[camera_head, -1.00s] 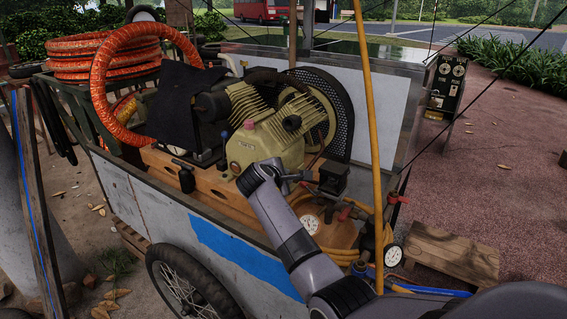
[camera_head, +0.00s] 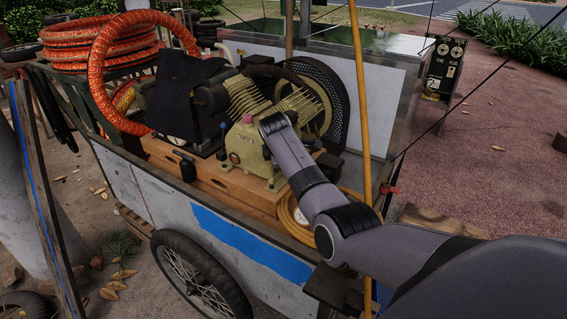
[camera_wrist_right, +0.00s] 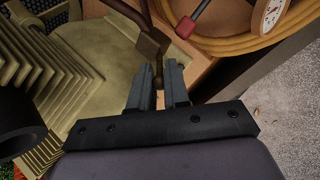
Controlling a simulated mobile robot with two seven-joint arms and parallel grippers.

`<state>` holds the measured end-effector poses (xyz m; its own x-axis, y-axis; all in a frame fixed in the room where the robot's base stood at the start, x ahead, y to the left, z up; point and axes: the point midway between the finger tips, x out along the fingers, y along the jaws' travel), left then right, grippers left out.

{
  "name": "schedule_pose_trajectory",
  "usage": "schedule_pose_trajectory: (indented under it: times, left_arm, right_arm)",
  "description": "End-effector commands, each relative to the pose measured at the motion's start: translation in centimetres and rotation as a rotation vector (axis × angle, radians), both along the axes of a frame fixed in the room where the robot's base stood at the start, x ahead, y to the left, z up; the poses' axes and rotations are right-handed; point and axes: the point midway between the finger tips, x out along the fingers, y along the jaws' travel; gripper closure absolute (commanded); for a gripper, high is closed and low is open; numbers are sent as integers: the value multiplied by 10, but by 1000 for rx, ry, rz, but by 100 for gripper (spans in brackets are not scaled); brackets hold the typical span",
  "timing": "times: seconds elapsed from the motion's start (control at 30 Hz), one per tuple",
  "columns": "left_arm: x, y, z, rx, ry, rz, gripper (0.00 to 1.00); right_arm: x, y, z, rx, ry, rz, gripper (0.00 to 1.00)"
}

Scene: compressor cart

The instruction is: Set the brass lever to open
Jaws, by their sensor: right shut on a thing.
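In the right wrist view, the brass lever (camera_wrist_right: 158,82) shows as a dull brown rod with a rounded end. It hangs from a brown block (camera_wrist_right: 152,42) beside the cream compressor body. My right gripper (camera_wrist_right: 160,88) is shut on the lever's end, with a finger on each side of it. In the head view my right arm reaches in from the lower right and hides the gripper and the lever. The cream compressor (camera_head: 248,150) stands on the cart just left of my right wrist. My left gripper is not in view.
A red-tipped handle (camera_wrist_right: 186,27), a coiled yellow hose (camera_wrist_right: 222,45) and a gauge (camera_wrist_right: 270,14) sit near the lever. A yellow pole (camera_head: 360,100) stands upright close to my right arm. Orange hose (camera_head: 95,70) is coiled at the cart's far left.

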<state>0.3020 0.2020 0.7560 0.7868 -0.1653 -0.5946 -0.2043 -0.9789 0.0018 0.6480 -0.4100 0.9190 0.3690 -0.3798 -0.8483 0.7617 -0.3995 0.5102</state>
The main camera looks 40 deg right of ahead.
Motion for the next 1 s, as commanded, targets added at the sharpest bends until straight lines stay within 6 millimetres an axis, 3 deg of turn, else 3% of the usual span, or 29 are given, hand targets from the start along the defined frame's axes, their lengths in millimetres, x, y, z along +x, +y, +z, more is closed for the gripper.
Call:
schedule_pose_trajectory:
  times: [0.5,0.53,0.57,1.0]
  left_arm:
    - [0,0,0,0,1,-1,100]
    - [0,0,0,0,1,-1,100]
    - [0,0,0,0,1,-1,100]
    - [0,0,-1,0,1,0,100]
  right_arm:
    - [0,-1,0,17,8,-1,100]
    - [0,-1,0,17,8,-1,74]
    - [0,-1,0,17,8,-1,64]
    - [-1,1,4,15,6,-1,62]
